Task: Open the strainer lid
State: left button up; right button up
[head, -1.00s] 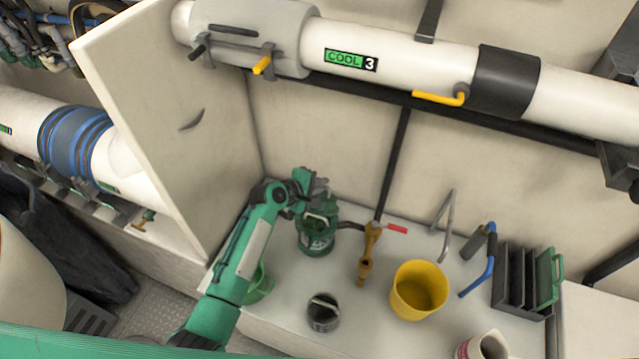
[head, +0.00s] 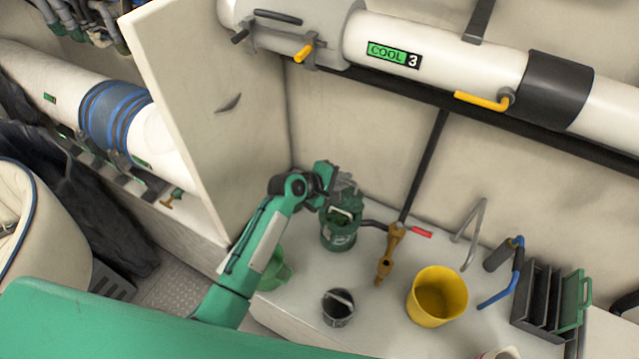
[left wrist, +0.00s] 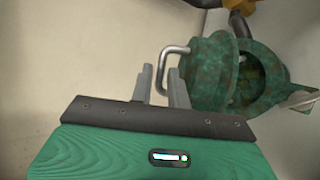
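The strainer (head: 339,238) is a green, mottled canister standing on the white bench against the wall. In the left wrist view its round lid (left wrist: 214,72) stands tilted up at the left of the body's dark opening (left wrist: 262,78), so the strainer looks open. A grey bar handle (left wrist: 163,70) sticks out from the lid's left side. My left gripper (head: 342,184) is at the top of the strainer. In the left wrist view its fingers (left wrist: 160,84) are apart, with the handle bar between or just beyond them; I see no clear grip. My right gripper is not in view.
A brown valve (head: 390,255) with a red lever stands right of the strainer. A yellow bucket (head: 437,297), a dark cup (head: 338,308), a green jug (head: 275,272) and a black rack (head: 545,297) share the bench. An upright white panel (head: 205,110) stands close to the left of my arm.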

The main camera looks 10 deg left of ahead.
pick_arm(q)
jog(key=b+v, duration=0.2)
jog(key=v, duration=0.9)
jog(key=shift+s, duration=0.1)
